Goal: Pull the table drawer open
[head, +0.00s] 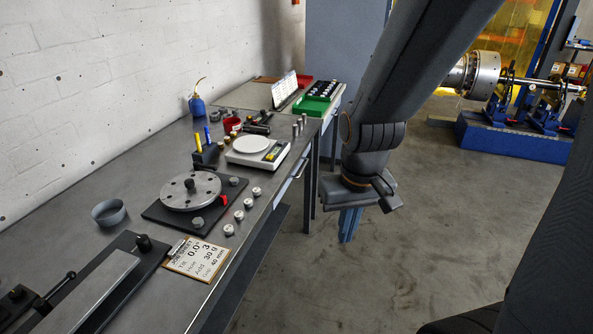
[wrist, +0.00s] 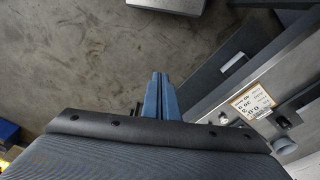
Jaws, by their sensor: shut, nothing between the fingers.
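On the bench stand a rotor disc (head: 190,190) on a dark plate, a white scale (head: 255,149), a job sheet card (head: 197,257) and several small weights. A blue machine stand (head: 510,138) is at the far right. The floor between is clear.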

